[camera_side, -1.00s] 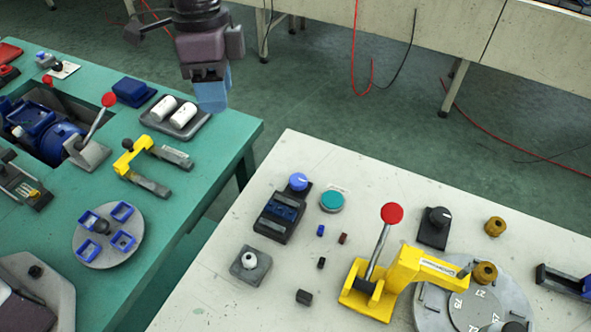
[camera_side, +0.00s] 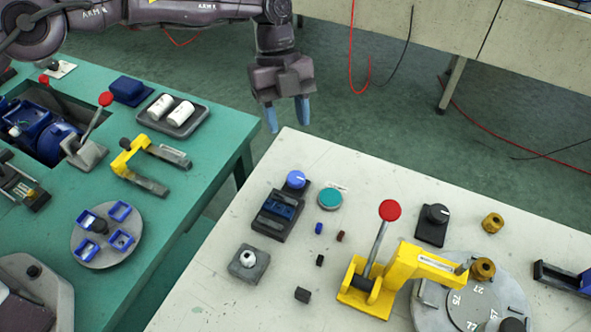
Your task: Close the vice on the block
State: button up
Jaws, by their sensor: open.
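My gripper (camera_side: 287,114) hangs at the upper middle, its two blue fingers apart and empty. It is over the gap between the green table (camera_side: 215,190) and the pale table (camera_side: 215,270), near the pale table's far corner. A dark grey device with rails (camera_side: 30,192) at the left edge of the green table looks like the vice. A small yellowish piece (camera_side: 31,191) in it may be the block. It is partly cut off by the frame, and I cannot tell whether its jaws touch the piece. My gripper is well away from it.
The green table also holds a yellow bracket (camera_side: 126,157), a tray of white cylinders (camera_side: 172,117) and red-knobbed levers (camera_side: 104,99). The pale table holds a yellow lever clamp (camera_side: 400,272), a round plate (camera_side: 440,300), a teal button (camera_side: 330,198) and a dark bracket (camera_side: 562,279).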

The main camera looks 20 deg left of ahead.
aim_at(296, 177)
jog(key=x, duration=1.1)
jog(key=shift+f, duration=0.15)
jog(key=shift+c, duration=0.4)
jog(key=c, duration=0.5)
